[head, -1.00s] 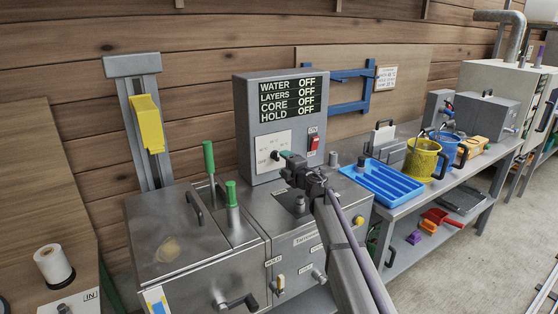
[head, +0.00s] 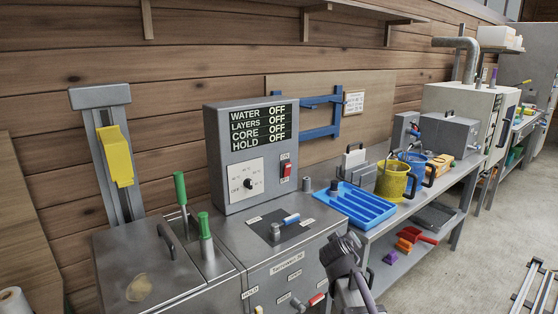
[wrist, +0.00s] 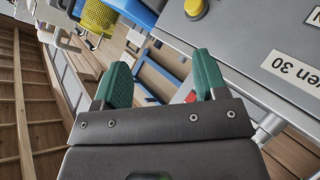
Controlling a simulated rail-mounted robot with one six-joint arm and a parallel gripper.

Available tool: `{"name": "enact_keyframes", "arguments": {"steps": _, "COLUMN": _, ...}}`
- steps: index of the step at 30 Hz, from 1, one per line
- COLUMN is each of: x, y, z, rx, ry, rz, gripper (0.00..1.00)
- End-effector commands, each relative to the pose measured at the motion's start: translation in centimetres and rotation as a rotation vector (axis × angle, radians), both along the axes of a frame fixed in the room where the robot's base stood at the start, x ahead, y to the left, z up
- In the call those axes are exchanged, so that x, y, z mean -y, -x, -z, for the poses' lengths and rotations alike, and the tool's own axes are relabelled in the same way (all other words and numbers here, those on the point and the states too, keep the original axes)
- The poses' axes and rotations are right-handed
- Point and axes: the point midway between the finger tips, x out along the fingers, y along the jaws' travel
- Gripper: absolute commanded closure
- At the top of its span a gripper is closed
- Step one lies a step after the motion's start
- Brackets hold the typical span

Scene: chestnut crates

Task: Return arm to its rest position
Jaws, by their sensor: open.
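My gripper (wrist: 160,80) shows in the wrist view with its two green fingers spread apart and nothing between them. In the head view my dark wrist (head: 343,252) is low, right of the middle, in front of the steel machine (head: 285,262) and clear of the control box. The fingers cannot be made out in the head view. The grey control box (head: 232,147) stands upright, with WATER, LAYERS, CORE and HOLD all reading OFF. Its black knob (head: 248,184) is in plain sight with nothing touching it.
A blue ribbed tray (head: 358,206), a yellow perforated bucket (head: 393,180) and a blue bucket (head: 414,165) stand on the bench to the right. Two green handles (head: 181,190) rise from the machine at left. Open floor (head: 455,268) lies at the right.

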Motion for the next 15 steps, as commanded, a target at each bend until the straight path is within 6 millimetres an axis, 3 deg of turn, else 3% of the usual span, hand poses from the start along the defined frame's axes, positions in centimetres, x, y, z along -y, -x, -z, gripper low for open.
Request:
{"name": "enact_keyframes", "arguments": {"steps": 1, "x": 1.1, "y": 4.4, "z": 2.1, "rx": -0.119, "ry": -0.099, "rz": 0.094, "gripper": 0.34}}
{"name": "enact_keyframes", "arguments": {"steps": 4, "x": 1.3, "y": 11.7, "z": 5.9, "rx": -0.374, "ry": -0.29, "rz": 0.24, "gripper": 0.34}}
{"name": "enact_keyframes", "arguments": {"steps": 7, "x": 0.0, "y": 18.7, "z": 8.1, "rx": -0.62, "ry": -0.454, "rz": 0.327, "gripper": 0.34}}
{"name": "enact_keyframes", "arguments": {"steps": 10, "x": -2.0, "y": 25.4, "z": 8.9, "rx": -0.865, "ry": -0.597, "rz": 0.368, "gripper": 0.34}}
{"name": "enact_keyframes", "arguments": {"steps": 11, "x": -2.4, "y": 26.2, "z": 7.1, "rx": -0.907, "ry": -0.62, "rz": 0.37, "gripper": 0.34}}
{"name": "enact_keyframes", "arguments": {"steps": 12, "x": -2.3, "y": 25.5, "z": 3.5, "rx": -0.896, "ry": -0.613, "rz": 0.369, "gripper": 0.34}}
{"name": "enact_keyframes", "arguments": {"steps": 15, "x": -2.3, "y": 25.3, "z": -0.8, "rx": -0.891, "ry": -0.61, "rz": 0.369, "gripper": 0.34}}
